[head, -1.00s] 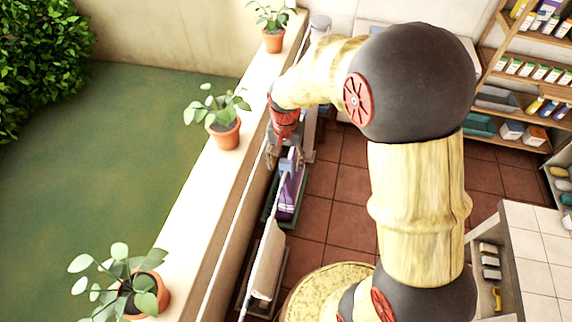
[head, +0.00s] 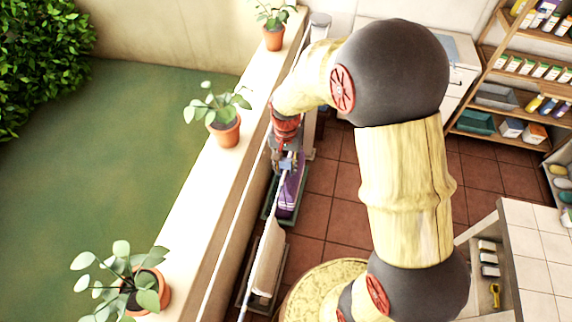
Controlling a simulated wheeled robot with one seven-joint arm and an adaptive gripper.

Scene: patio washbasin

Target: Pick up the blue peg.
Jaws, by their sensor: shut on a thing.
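The blue peg (head: 287,164) is a small blue piece at the thin line that runs along the low wall. My gripper (head: 284,156) reaches down over the wall's inner side and is shut on the blue peg. The fingers are small and partly hidden by my wrist, so their exact hold is hard to see. A purple cloth (head: 289,195) shows just below the peg; I cannot tell whether the peg touches it.
A pale cloth (head: 269,258) hangs at the line nearer to me. Potted plants (head: 226,130) stand on the wall ledge (head: 190,218). A green tray (head: 268,213) lies below the purple cloth. Shelves (head: 497,75) stand at the right. The tiled floor (head: 325,195) between is clear.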

